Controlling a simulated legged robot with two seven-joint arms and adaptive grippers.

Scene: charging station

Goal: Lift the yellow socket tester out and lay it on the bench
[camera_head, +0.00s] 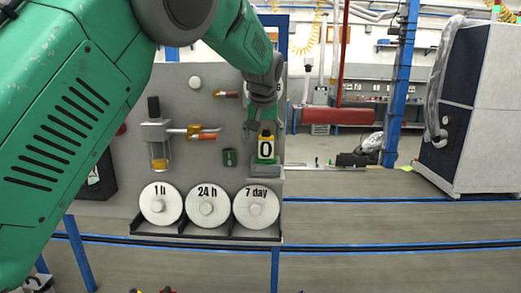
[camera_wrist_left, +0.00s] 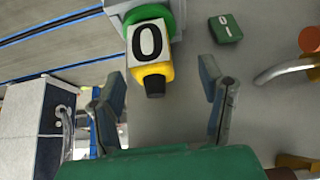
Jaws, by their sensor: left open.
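The yellow socket tester (camera_head: 266,149), with a white label marked 0, stands upright in a green and grey holder (camera_head: 264,171) at the right side of the grey panel. In the left wrist view the tester (camera_wrist_left: 151,46) shows its yellow body and black end, with its other end in the green ring of the holder (camera_wrist_left: 170,18). My left gripper (camera_head: 264,120) is just above the tester. In the left wrist view its two fingers (camera_wrist_left: 162,82) are spread apart, with the tester's black end near the gap between their tips. Neither finger appears to touch it. My right gripper is out of view.
White discs marked 1 h, 24 h and 7 day (camera_head: 256,205) sit in a black rack below. A glass-bowled fitting (camera_head: 158,140) is further left. Open floor lies right of the panel.

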